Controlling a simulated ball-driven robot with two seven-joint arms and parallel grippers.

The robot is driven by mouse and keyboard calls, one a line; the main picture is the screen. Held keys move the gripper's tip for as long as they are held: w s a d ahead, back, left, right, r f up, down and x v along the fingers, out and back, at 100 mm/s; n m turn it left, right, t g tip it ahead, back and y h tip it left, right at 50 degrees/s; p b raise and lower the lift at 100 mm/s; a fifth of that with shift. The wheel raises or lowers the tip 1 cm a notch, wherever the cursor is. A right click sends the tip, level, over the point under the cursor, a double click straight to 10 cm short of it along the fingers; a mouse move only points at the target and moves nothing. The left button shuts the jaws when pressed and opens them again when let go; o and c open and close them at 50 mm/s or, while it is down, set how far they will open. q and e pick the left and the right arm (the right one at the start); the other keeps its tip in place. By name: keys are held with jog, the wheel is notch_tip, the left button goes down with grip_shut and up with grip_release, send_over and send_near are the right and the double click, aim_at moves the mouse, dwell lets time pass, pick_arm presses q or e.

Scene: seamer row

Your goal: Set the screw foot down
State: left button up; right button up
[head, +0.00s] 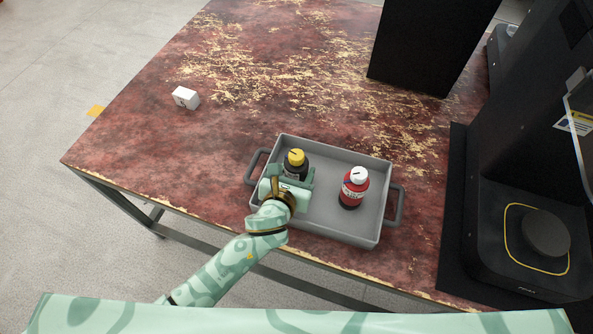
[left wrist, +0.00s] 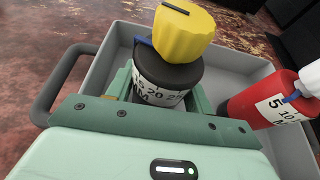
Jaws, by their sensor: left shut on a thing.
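The screw foot, a black cylinder with a yellow knob on top (head: 296,158) and a white label with numbers, is in the left part of the grey tray (head: 336,151). It also shows close up in the left wrist view (left wrist: 182,38). My left gripper (head: 293,180) is shut on its body, with a finger on either side. The screw foot looks about upright. Its bottom is hidden by the gripper, so I cannot tell whether it touches the tray floor. My right gripper is not in view.
A red bottle-like piece with a white top (head: 354,187) stands in the tray's right part; it also shows in the left wrist view (left wrist: 262,112). A small white box (head: 186,98) lies at the table's left. A black machine (head: 520,200) stands at right, a black block (head: 430,45) behind.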

pick_arm(q)
jog(key=shift+f, duration=0.2)
jog(key=o, duration=1)
jog(key=shift+o, duration=0.2)
jog(key=shift+r, duration=0.1)
jog(key=shift+r, duration=0.25)
jog(key=p+v, duration=0.4)
jog(key=v, duration=0.8)
jog(key=shift+f, duration=0.15)
